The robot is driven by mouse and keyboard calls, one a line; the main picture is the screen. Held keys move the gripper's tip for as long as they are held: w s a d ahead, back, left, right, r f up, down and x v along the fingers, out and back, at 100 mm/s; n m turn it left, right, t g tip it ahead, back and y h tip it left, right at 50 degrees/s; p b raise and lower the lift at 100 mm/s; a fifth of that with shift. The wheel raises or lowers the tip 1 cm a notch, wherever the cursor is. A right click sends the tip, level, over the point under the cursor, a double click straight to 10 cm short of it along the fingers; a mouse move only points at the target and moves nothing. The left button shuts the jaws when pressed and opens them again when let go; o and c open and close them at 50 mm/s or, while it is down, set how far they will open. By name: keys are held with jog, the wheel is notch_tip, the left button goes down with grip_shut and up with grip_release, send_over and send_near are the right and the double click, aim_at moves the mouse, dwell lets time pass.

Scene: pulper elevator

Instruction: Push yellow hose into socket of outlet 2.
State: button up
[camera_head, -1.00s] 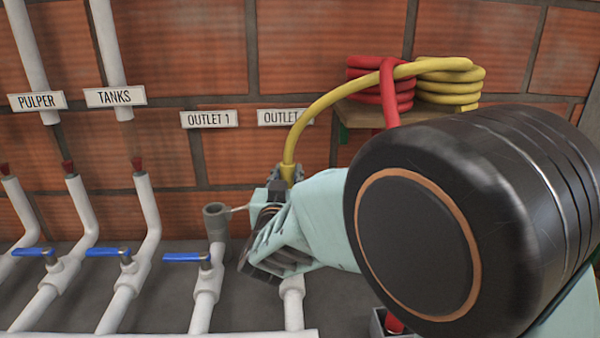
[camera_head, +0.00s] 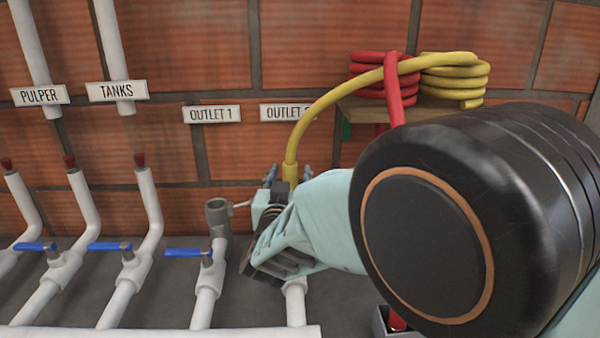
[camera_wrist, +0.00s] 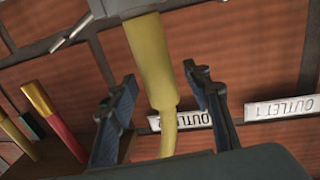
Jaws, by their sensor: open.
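The yellow hose (camera_head: 325,98) arcs from its coil down to my gripper (camera_head: 288,174), its lower end upright. In the wrist view, its thicker yellow end (camera_wrist: 154,60) stands between the two fingers of my gripper (camera_wrist: 160,78). The fingers are spread, with a gap on each side of the hose. The outlet 2 label (camera_head: 280,112) is partly covered by the hose. The white outlet 2 pipe (camera_head: 296,305) shows below my gripper.
The grey outlet 1 socket (camera_head: 217,212) stands open just left of my gripper. White pipes with blue valve handles (camera_head: 110,246) are further left. A red hose (camera_head: 392,85) and the yellow coil (camera_head: 455,80) rest on a shelf (camera_head: 360,110) at the right, against the brick wall.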

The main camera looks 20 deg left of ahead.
jog(key=v, duration=1.1)
jog(key=shift+s, duration=0.25)
jog(key=shift+d+r, duration=0.1)
jog(key=shift+r, duration=0.05)
